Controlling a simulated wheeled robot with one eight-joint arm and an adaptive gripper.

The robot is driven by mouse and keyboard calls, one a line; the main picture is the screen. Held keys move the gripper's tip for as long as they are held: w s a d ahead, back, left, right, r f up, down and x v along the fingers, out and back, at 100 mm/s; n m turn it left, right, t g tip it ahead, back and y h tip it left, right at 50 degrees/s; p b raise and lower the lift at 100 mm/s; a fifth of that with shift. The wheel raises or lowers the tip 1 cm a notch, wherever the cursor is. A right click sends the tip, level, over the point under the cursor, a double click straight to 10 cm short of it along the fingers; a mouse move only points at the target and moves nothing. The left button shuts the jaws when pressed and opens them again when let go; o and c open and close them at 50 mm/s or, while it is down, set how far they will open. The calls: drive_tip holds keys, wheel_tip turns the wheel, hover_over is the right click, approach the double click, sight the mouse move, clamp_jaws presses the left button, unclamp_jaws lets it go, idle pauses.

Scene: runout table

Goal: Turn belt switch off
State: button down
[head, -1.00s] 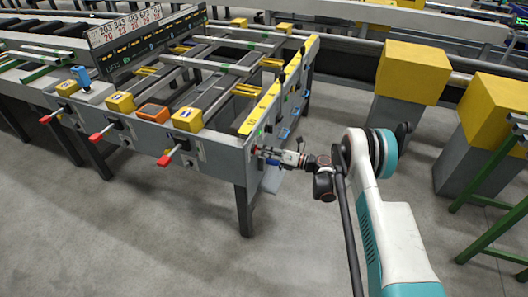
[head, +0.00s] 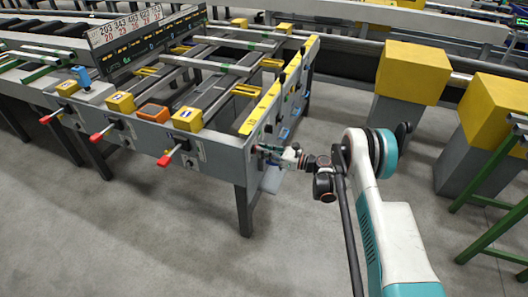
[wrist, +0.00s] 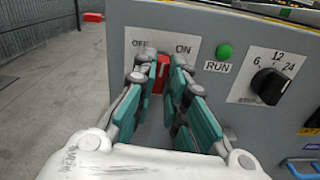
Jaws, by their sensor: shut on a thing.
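The belt switch, a red handle (wrist: 163,66), sits on a pale plate (wrist: 190,44) with OFF at its left and ON at its right. My gripper (wrist: 161,75) has its teal fingers on both sides of the red handle and is shut on it. The fingers hide part of the handle, so which label it points to is hard to tell. In the head view my gripper (head: 264,151) reaches the end panel of the table (head: 246,195) from the right. The switch is hidden there.
A green lamp marked RUN (wrist: 225,52) and a black dial (wrist: 270,86) are right of the switch. Red-tipped levers (head: 164,160) stick out of the table's front. Yellow blocks (head: 412,72) on grey stands are at the right. Floor is open in front.

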drive_tip(key=shift+s+f+n, duration=0.1)
drive_tip(key=shift+s+n, duration=0.05)
drive_tip(key=shift+n, duration=4.85)
drive_tip(key=c, duration=1.6)
unclamp_jaws()
drive_tip(key=v, duration=1.2)
